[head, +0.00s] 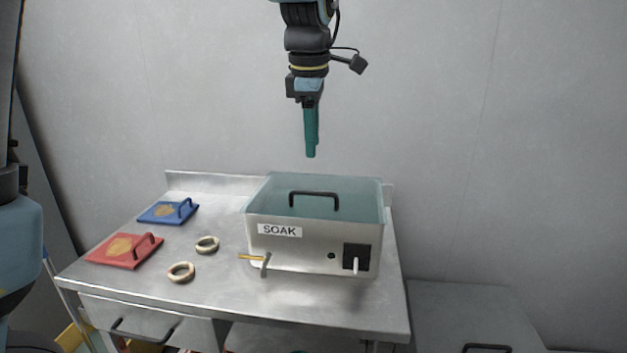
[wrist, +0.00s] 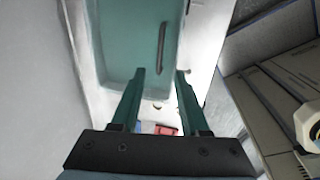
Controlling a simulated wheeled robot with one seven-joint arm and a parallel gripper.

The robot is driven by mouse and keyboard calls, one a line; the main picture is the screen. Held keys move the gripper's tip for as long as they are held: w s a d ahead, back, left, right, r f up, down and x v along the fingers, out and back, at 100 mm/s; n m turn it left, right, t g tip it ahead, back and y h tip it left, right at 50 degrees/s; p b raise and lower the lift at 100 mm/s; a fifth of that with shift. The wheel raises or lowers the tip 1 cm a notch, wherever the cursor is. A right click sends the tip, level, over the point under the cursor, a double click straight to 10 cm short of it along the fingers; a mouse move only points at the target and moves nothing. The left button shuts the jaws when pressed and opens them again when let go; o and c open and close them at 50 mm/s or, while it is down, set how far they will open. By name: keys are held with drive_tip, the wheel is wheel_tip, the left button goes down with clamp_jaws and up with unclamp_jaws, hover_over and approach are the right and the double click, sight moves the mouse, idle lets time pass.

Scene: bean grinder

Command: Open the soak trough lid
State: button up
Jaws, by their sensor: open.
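The soak trough (head: 300,254) is a metal box labelled SOAK on the right part of the steel table. Its lid (head: 350,200) is a greenish translucent panel with a black bar handle (head: 314,193) on top, and it lies closed. In the wrist view the lid (wrist: 115,40) and its handle (wrist: 163,41) show beyond the fingers. My gripper (head: 311,155) points down above the trough, clear of the handle. Its two green fingers (wrist: 158,72) are apart with nothing between them.
A blue plate with a handle (head: 160,213) and a red plate with a handle (head: 115,255) lie at the left. Two pale rings (head: 207,244) (head: 181,272) lie left of the trough. A tap (head: 264,265) and a switch (head: 355,257) jut from the trough front. A wall stands behind.

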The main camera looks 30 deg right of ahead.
drive_tip(key=p, duration=0.2)
hover_over(314, 209)
wheel_tip(314, 209, down, 10)
drive_tip(key=shift+f, duration=0.15)
clamp_jaws()
idle(1.3)
